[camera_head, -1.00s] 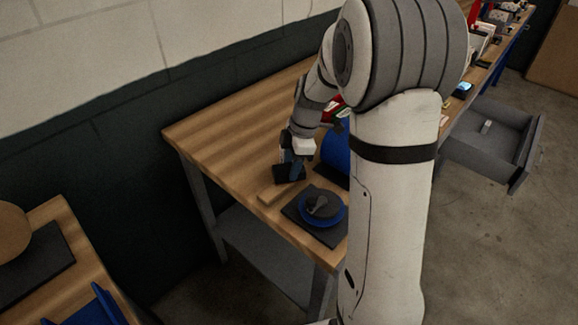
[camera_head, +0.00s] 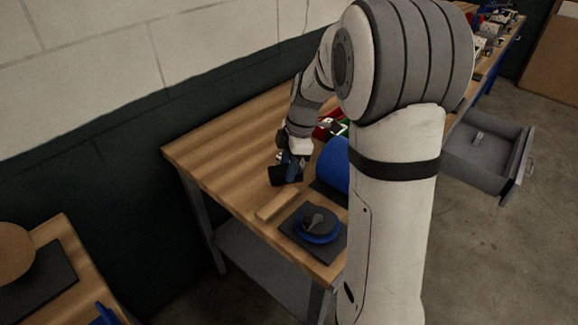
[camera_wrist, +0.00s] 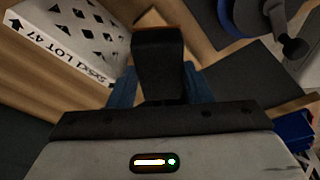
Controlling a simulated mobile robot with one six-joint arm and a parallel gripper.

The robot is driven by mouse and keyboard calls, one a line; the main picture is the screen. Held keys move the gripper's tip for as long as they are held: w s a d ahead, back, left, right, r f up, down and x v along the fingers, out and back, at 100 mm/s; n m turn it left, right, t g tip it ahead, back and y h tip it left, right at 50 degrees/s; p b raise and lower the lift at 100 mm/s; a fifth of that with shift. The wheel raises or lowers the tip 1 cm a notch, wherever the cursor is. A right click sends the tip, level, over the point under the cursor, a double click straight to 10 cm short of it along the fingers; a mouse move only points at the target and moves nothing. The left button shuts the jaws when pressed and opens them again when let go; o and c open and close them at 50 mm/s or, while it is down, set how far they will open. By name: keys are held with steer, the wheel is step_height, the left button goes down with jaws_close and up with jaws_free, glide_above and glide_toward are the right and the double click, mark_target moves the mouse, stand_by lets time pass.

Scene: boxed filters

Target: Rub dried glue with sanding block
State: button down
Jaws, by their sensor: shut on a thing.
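In the wrist view the block (camera_wrist: 158,62) stands up between the fingers. A pale wooden strip (camera_head: 276,206) lies on the bench just in front of the block, with a visible gap in the head view. I cannot make out dried glue in either view. Whether the block touches the bench is unclear.
A white box (camera_wrist: 68,38) printed "LOT 47" is left of the block in the wrist view. A dark mat (camera_head: 297,240) carries a blue-rimmed round tool (camera_head: 316,221). A large blue object (camera_head: 334,165) stands right of my gripper. The bench's left end (camera_head: 195,155) is clear.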

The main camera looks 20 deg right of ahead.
mark_target(285, 170)
steer(key=shift+a+p+v, duration=0.15)
steer(key=shift+p+v, duration=0.2)
steer(key=shift+v, duration=0.4)
steer(key=shift+a+p+v, duration=0.2)
steer(key=shift+p+v, duration=0.1)
steer(key=shift+v, duration=0.4)
steer(key=shift+r, duration=0.15)
